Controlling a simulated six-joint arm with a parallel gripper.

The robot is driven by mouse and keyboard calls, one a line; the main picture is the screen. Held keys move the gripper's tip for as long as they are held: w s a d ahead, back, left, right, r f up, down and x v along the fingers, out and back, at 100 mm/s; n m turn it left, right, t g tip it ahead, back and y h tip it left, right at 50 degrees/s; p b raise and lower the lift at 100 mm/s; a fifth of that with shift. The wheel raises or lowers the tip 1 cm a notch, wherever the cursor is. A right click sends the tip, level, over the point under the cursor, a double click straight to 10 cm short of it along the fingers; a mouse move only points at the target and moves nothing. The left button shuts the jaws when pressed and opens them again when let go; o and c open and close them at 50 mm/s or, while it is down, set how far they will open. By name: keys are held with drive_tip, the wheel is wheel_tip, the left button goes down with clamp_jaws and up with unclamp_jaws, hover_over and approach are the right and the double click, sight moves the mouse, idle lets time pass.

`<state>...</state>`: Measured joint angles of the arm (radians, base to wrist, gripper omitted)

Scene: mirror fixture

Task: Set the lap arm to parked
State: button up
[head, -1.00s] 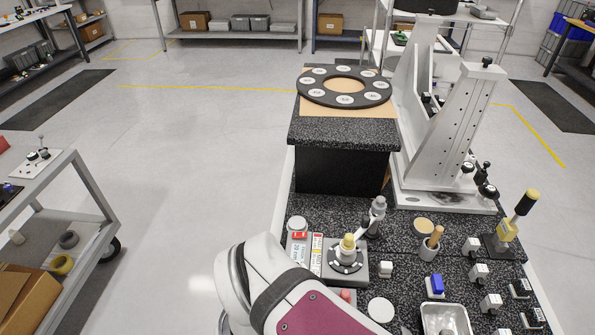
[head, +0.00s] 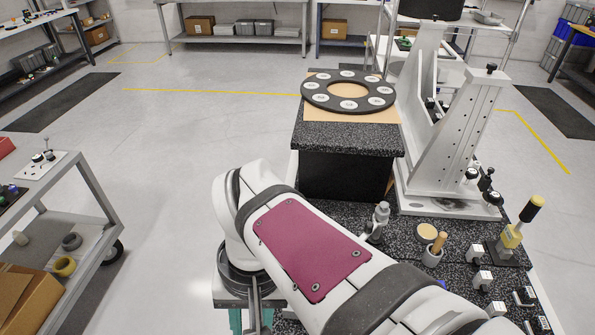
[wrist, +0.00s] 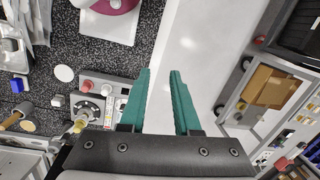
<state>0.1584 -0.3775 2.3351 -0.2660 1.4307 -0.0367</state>
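No label that I can read marks the lap arm. A lever with a yellow and black handle (head: 520,222) stands tilted on its base at the bench's right side. A control box (wrist: 92,101) with a dial and yellow knob (wrist: 79,124) and a red button (wrist: 86,86) shows in the wrist view; my arm hides it in the head view. My gripper (wrist: 159,72) has two teal fingers, apart and empty, to the right of the box near the bench's edge. The gripper (head: 251,320) shows partly at the bottom of the head view.
A black ring with white pads (head: 318,104) lies on a raised block (head: 348,175). A tall grey fixture (head: 450,140) stands right of it. A cup with a wooden handle (head: 433,256) and several small blocks are on the bench. A cart (head: 105,215) stands left across clear floor.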

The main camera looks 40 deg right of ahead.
drive_tip(key=shift+o, duration=1.1)
drive_tip(key=w+d+r+m, duration=0.2)
drive_tip(key=w+d, duration=0.5)
drive_tip(key=d, duration=0.1)
drive_tip(key=shift+d+r, duration=0.15)
drive_tip(key=shift+r, duration=0.1)
drive_tip(key=shift+o, duration=0.4)
drive_tip(key=w+d+m, duration=0.1)
drive_tip(key=w+d, duration=0.2)
drive_tip(key=d, duration=0.6)
drive_tip(key=shift+w+r+m+h, duration=0.3)
drive_tip(key=shift+w+r+h, duration=0.05)
drive_tip(key=shift+h, duration=0.05)
drive_tip(key=m, duration=0.3)
hover_over(370, 224)
wheel_tip(370, 224, down, 3)
drive_tip(key=shift+h, duration=0.4)
wheel_tip(370, 224, down, 15)
drive_tip(key=shift+f, duration=0.1)
drive_tip(key=shift+c, duration=0.2)
clamp_jaws()
